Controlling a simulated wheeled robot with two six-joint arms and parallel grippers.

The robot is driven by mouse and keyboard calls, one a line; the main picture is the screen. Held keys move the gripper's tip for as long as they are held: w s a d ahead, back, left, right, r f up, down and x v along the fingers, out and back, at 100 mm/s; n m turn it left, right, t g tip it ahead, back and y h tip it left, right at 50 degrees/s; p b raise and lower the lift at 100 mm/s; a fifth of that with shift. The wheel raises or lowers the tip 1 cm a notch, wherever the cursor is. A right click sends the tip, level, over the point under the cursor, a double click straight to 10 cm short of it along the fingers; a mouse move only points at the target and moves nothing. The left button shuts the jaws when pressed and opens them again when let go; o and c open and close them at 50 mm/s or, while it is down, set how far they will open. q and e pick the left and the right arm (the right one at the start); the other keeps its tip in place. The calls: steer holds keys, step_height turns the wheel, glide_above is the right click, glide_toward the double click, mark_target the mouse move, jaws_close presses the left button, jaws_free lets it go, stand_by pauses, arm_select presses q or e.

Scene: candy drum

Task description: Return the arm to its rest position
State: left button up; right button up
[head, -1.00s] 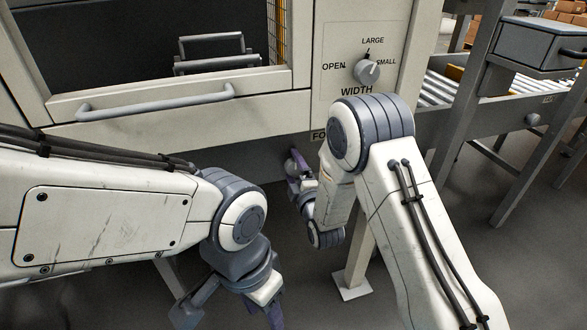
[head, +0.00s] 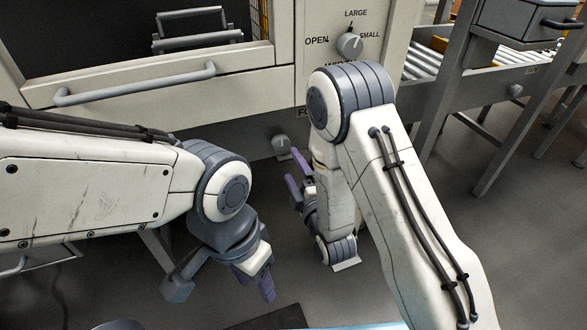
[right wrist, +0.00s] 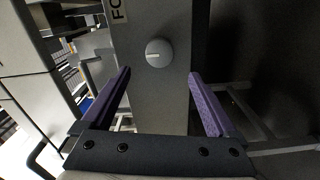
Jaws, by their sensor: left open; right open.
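My right arm reaches forward on the right in the head view. Its gripper (head: 297,175), with purple fingers, is open and empty, just below a small round grey knob (head: 281,142) on the machine's lower front. In the right wrist view the open fingers (right wrist: 160,95) stand either side of that knob (right wrist: 159,53), apart from it. My left arm comes in from the left with its elbow bent. Its gripper (head: 262,283) hangs low over the floor, pointing down, open, with one purple finger clearly seen.
The machine front has a grey bar handle (head: 135,84) and a width dial (head: 350,45) at upper right. A roller conveyor (head: 427,65) on metal legs stands at the right. Grey floor (head: 440,215) is open at the lower right. A dark flat item (head: 270,318) shows at the bottom edge.

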steer(key=shift+s, duration=0.1)
stand_by(0.4)
steer(key=s+a+m+g+h, duration=0.1)
steer(key=s+a+m+g, duration=0.4)
steer(key=s+m+g, duration=0.3)
steer(key=s+d+r+m+g+h, duration=0.1)
steer(key=s+d+r+g, duration=0.15)
steer(key=s, duration=0.55)
steer(key=s+d+r+m+g+h, duration=0.1)
steer(key=s+d+r+m+g, duration=0.1)
steer(key=s+g, duration=0.35)
steer(key=s+d+r+m+g+h, duration=0.1)
steer(key=s+d+r+h, duration=0.15)
steer(key=s, duration=0.65)
step_height(320, 180, up, 29)
steer(key=p, duration=3)
steer(key=shift+y, duration=0.45)
steer(key=shift+w+f, duration=0.1)
